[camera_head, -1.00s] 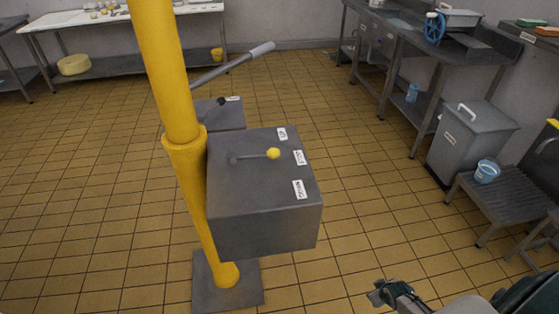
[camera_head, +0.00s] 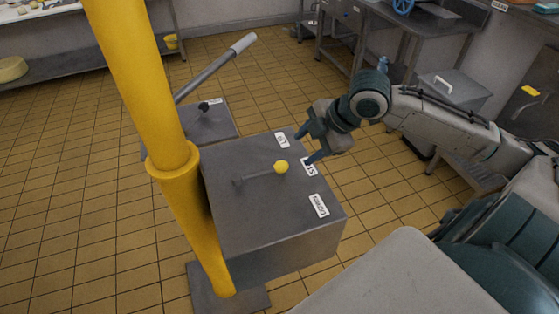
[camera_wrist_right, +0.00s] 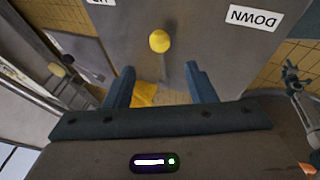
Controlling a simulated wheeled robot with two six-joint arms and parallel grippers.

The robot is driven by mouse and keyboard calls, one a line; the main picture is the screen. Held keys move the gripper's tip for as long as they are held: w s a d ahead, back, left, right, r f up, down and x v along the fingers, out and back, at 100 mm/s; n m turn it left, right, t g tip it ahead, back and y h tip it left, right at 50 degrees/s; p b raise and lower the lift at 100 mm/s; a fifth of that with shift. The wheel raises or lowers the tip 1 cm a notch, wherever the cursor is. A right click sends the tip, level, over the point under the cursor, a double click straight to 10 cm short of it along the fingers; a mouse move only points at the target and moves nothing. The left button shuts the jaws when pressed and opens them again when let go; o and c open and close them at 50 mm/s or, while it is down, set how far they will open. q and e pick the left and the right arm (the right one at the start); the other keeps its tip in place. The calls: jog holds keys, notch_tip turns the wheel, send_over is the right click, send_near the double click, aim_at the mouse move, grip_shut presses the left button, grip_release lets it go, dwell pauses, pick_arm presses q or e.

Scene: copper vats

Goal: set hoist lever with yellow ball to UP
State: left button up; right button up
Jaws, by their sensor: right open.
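The hoist lever with its yellow ball (camera_head: 281,167) sits on top of a grey control box (camera_head: 265,215). The ball points toward the middle label (camera_head: 309,166), between the UP label (camera_head: 282,140) and the DOWN label (camera_head: 319,205). My right gripper (camera_head: 308,146) is open and empty above the box's right edge, beside the ball and apart from it. In the right wrist view the yellow ball (camera_wrist_right: 159,41) lies ahead, between the lines of the open fingers (camera_wrist_right: 160,82). What seems to be my left gripper (camera_wrist_right: 291,80) is small at that view's right edge; its jaws are unclear.
A thick yellow post (camera_head: 140,90) stands just left of the box. A second grey box (camera_head: 205,130) with a black-ball lever and a long grey handle (camera_head: 215,68) are behind. A lidded grey bin (camera_head: 455,95) stands beyond my right arm.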

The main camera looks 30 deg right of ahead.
aim_at(285, 164)
jog(key=shift+p+x, duration=0.35)
jog(key=shift+x, duration=2.2)
pick_arm(q)
jog(key=shift+d+r+p, duration=0.4)
jog(key=shift+r+p, duration=0.05)
jog(key=shift+r, duration=0.35)
pick_arm(e)
jog(key=shift+x, duration=2.65)
jog(key=shift+c, duration=0.2)
grip_shut()
